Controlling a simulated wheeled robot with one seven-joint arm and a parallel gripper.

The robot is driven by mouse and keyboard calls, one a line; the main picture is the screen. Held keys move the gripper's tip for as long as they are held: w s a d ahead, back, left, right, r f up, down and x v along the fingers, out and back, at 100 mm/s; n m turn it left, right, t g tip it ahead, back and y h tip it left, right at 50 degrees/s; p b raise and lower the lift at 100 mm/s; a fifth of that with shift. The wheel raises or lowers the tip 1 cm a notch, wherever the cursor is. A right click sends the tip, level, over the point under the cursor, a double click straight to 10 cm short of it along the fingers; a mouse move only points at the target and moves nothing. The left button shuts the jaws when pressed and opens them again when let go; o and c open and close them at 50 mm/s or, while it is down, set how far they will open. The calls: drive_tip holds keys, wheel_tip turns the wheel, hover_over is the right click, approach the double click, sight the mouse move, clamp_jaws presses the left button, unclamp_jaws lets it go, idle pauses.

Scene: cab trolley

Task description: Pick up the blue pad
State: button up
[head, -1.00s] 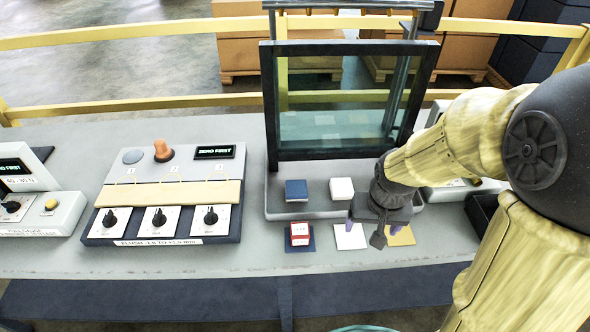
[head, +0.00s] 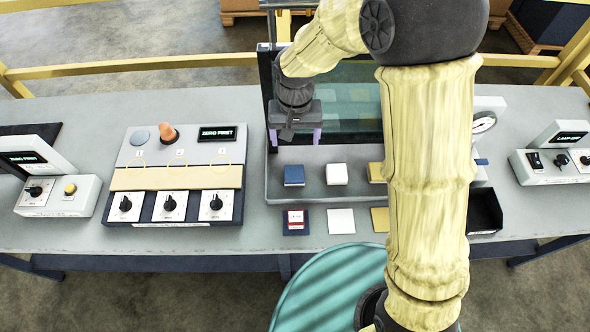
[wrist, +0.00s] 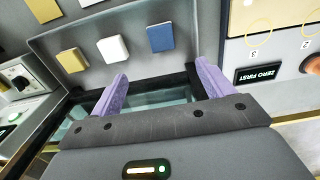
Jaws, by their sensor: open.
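The blue pad (head: 294,175) is a small dark blue block lying on the grey tray (head: 310,198), the leftmost of a row of pads. It also shows in the wrist view (wrist: 160,38), ahead of my gripper and between the lines of its fingers. My gripper (head: 296,140) is open and empty, with two purple fingers, above and behind the blue pad in the head view. In the wrist view its fingers (wrist: 162,72) are apart and do not touch the pad. A white pad (head: 337,174) lies to the right, then a yellow pad (head: 376,172), partly beside my arm.
A glass panel in a dark frame (head: 350,115) stands behind the pads. In front lie blue, white (head: 341,221) and yellow squares; a red and white block (head: 295,217) sits on the blue one. A control box with dials (head: 180,175) stands left, a black bin (head: 486,212) right.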

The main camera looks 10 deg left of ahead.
drive_tip(key=shift+f, duration=0.15)
drive_tip(key=p, duration=0.2)
hover_over(294, 172)
drive_tip(key=f, duration=1.1)
drive_tip(key=shift+s+d+f, duration=0.1)
drive_tip(key=shift+d+f, duration=0.2)
drive_tip(key=shift+f, duration=0.1)
drive_tip(key=shift+s, duration=0.1)
drive_tip(key=shift+f, duration=0.2)
drive_tip(key=shift+a+f, duration=0.1)
drive_tip(key=shift+f, duration=0.15)
drive_tip(key=shift+a+f+p, duration=0.15)
drive_tip(key=shift+f+p, duration=0.35)
drive_tip(key=shift+f, duration=1.75)
drive_tip(key=c, duration=1.1)
